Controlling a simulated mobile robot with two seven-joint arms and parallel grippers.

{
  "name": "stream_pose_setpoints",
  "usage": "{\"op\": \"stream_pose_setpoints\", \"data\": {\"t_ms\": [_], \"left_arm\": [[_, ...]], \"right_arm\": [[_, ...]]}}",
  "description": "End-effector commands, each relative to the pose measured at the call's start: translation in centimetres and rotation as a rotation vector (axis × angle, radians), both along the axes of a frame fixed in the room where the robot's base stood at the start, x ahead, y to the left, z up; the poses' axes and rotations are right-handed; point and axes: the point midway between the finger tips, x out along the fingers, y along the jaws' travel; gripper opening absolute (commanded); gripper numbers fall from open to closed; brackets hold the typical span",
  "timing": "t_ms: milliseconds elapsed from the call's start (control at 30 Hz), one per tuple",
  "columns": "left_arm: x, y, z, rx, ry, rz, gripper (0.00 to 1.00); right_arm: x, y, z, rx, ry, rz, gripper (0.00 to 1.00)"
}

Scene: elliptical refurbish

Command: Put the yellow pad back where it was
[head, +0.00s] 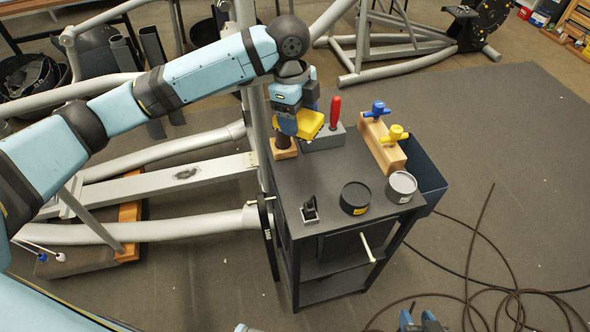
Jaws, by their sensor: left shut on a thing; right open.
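The yellow pad (312,122) is in my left gripper (300,130), which is shut on it. They are over the far left part of the dark cart top (330,172), above and beside a grey block (322,142) that holds a red-handled tool (335,112). The gripper hides part of the pad. I cannot tell whether the pad touches the block. My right gripper (420,322) shows only at the bottom edge, low and in front of the cart. It is open and apart from the cart things.
A small wooden block (284,150) stands left of the grey block. A wooden block (382,148) carries blue and yellow knobs. A black tin (355,197), a grey tin (402,186) and a small black item (309,210) stand nearer. Cables (490,290) lie on the floor.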

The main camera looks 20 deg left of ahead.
Motion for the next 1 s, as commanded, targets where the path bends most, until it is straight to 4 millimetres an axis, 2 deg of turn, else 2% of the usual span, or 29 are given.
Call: {"op": "stream_pose_setpoints", "data": {"t_ms": [300, 500, 600, 767, 1000], "left_arm": [[-0.1, 0.1, -8.5, 0.002, 0.006, 0.001, 0.45], [-0.1, 0.0, -13.0, 0.001, 0.003, 0.001, 0.45], [-0.1, 0.0, -14.2, 0.001, 0.002, 0.0, 0.45], [-0.1, 0.0, -15.2, 0.0, 0.001, -0.001, 0.45], [-0.1, 0.1, -18.6, 0.002, 0.003, 0.001, 0.45]], "right_arm": [[0.1, 0.1, -0.6, 0.006, 0.005, -0.004, 0.43], [0.1, 0.1, -0.8, 0.006, 0.003, -0.002, 0.43], [0.1, 0.1, -0.8, 0.006, 0.002, -0.002, 0.43], [0.1, 0.1, -0.8, 0.005, 0.0, -0.001, 0.43], [0.1, 0.1, -1.0, 0.003, -0.002, 0.0, 0.43]]}}
